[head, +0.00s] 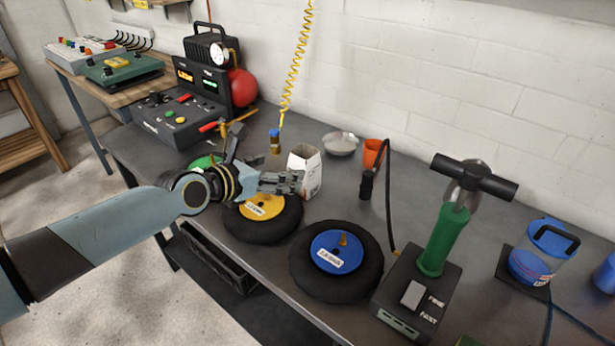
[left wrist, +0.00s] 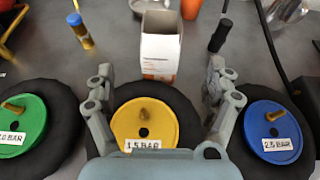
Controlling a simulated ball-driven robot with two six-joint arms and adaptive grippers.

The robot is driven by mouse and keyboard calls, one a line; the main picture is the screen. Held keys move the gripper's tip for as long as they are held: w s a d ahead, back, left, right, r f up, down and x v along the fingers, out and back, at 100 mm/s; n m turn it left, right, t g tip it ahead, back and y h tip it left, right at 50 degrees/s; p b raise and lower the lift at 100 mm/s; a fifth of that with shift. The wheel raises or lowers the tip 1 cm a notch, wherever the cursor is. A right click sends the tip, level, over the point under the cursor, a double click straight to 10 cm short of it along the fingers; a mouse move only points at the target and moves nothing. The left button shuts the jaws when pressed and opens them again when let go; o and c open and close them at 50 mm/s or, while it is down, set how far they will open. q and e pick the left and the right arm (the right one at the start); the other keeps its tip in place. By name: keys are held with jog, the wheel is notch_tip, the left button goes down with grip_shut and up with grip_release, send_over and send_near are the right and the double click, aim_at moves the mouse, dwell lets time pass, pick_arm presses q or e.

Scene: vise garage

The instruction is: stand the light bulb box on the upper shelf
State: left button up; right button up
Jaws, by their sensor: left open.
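The light bulb box (head: 306,168) is a small white carton with orange on its lower part. It stands upright on the grey workbench, behind the yellow-hubbed wheel, and its top looks open. In the left wrist view the box (left wrist: 161,50) is straight ahead, centred between the fingers and just beyond their tips. My left gripper (head: 288,182) is open and empty, above the yellow-hubbed wheel and close to the box's near side. Its two fingers are spread wide in the left wrist view (left wrist: 160,82). The upper shelf is not clearly in view. My right gripper is out of view.
The yellow-hubbed wheel (head: 262,207) and blue-hubbed wheel (head: 333,253) lie along the bench's front. A metal bowl (head: 341,143), orange cup (head: 373,153) and brass-and-blue cylinder (head: 275,142) stand near the box. A green pump (head: 444,240) stands at the right.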

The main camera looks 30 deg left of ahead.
pick_arm(q)
jog(key=b, duration=0.2)
send_near(312, 164)
jog(key=shift+x, duration=0.9)
jog(key=b+x, duration=0.3)
jog(key=x, duration=0.2)
jog(key=shift+w, duration=0.15)
jog(key=shift+r, duration=0.1)
jog(key=c, duration=1.2)
